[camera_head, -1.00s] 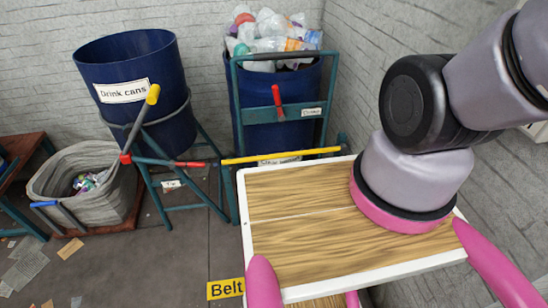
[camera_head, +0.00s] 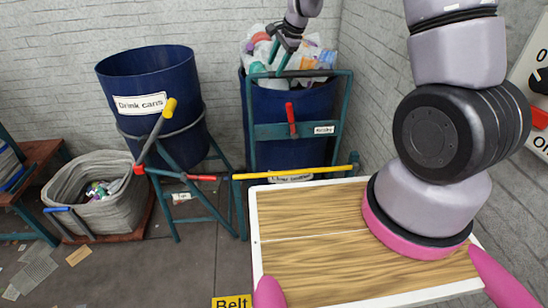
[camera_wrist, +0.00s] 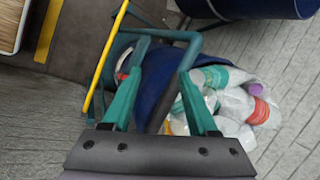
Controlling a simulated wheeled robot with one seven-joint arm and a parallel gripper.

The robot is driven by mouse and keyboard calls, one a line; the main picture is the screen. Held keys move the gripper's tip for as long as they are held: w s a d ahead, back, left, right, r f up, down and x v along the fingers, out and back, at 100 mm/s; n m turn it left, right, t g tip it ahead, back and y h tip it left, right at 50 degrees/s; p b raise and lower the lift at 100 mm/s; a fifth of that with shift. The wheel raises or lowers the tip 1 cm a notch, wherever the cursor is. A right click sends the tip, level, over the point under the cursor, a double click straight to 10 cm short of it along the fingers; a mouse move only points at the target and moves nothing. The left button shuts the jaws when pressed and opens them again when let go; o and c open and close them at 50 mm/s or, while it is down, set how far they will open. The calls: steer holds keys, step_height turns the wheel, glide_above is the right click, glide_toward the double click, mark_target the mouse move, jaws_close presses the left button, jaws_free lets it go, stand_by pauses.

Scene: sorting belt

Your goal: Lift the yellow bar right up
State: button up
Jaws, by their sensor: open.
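The yellow bar (camera_head: 295,172) lies low and nearly level across the front of the right blue bin, just behind the wooden tray. It also shows in the wrist view (camera_wrist: 104,62), left of my gripper and running slantwise. My gripper (camera_head: 279,62) is open, with teal fingers, and shows in front of the upper part of the right blue bin, well above the bar. In the wrist view my gripper (camera_wrist: 160,75) has its fingers apart, with the bar outside them and nothing held.
The right blue bin (camera_head: 290,105) holds plastic bottles and stands in a teal frame (camera_head: 268,130) with a red handle (camera_head: 291,118). The wooden tray (camera_head: 330,270) is in front. A drink-cans bin (camera_head: 150,75) and a woven basket (camera_head: 105,200) stand left.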

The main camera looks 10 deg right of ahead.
step_height(320, 180, down, 20)
steer(key=w+a+m+h, duration=0.1)
steer(key=w+a+m, duration=0.1)
steer(key=m, duration=0.1)
steer(key=m+g+h, duration=0.2)
steer(key=h, duration=0.1)
glide_toward(274, 173)
steer(key=f, duration=0.3)
steer(key=w+f, duration=0.1)
steer(key=f, duration=0.4)
steer(key=shift+w+d+f, duration=0.15)
steer(key=shift+w+f, duration=0.2)
steer(key=shift+f, duration=0.05)
jaws_close()
